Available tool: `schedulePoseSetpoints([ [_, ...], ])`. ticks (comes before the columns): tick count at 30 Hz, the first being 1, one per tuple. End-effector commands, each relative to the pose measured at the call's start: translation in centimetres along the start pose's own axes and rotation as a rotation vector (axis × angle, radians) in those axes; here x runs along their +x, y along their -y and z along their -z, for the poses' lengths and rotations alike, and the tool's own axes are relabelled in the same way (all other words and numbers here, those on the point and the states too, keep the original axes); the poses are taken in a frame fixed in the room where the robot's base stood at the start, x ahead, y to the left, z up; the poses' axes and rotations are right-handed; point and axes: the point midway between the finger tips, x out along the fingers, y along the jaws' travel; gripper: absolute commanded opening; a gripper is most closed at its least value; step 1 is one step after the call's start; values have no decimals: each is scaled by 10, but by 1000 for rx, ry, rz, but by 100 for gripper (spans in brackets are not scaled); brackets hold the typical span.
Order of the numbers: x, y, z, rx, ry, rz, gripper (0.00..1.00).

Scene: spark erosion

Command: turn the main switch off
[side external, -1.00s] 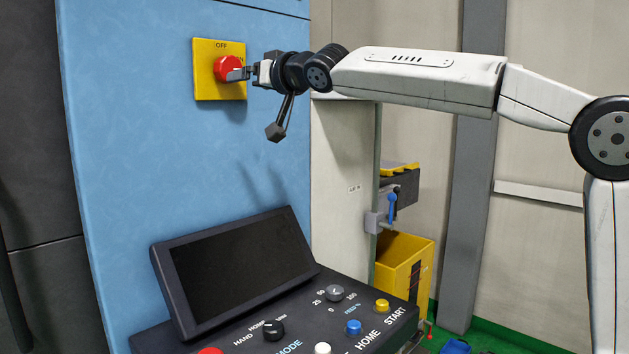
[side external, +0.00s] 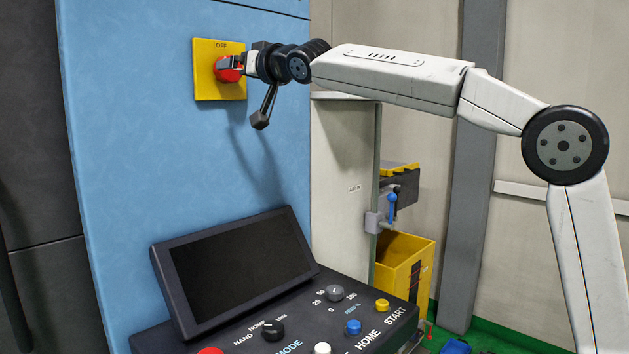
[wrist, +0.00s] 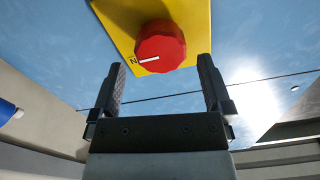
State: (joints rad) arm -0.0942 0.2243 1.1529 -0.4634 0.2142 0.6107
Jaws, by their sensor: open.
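The main switch is a red round knob (side external: 228,69) on a yellow plate (side external: 205,88) marked OFF at the top, on the blue panel. In the wrist view the knob (wrist: 161,48) has a white line pointing left, at a letter N on the plate (wrist: 190,12). My gripper (side external: 231,62) is at the knob in the side view, its near finger covering part of it. In the wrist view my gripper (wrist: 161,66) is open and empty, one finger to each side of the knob's near edge, with gaps showing.
A dark control console with a tilted screen (side external: 240,270) and several knobs and buttons stands below. A yellow bin (side external: 395,265) and a blue-handled valve (side external: 392,205) are to the right. The blue panel (side external: 150,150) around the plate is clear.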

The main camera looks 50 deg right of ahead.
Motion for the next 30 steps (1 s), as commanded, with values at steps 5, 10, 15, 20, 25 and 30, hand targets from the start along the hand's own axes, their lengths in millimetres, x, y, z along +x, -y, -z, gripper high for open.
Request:
schedulePoseSetpoints([
  [5, 17, 0, -2, 2, 2, -1, 100],
  [10, 28, 0, -1, 1, 1, -1, 100],
  [15, 36, 0, -1, 1, 1, -1, 100],
  [20, 40, 0, -1, 0, 1, -1, 100],
  [25, 41, 0, -1, 1, 1, 0, 100],
  [30, 41, 0, -1, 1, 1, 0, 97],
])
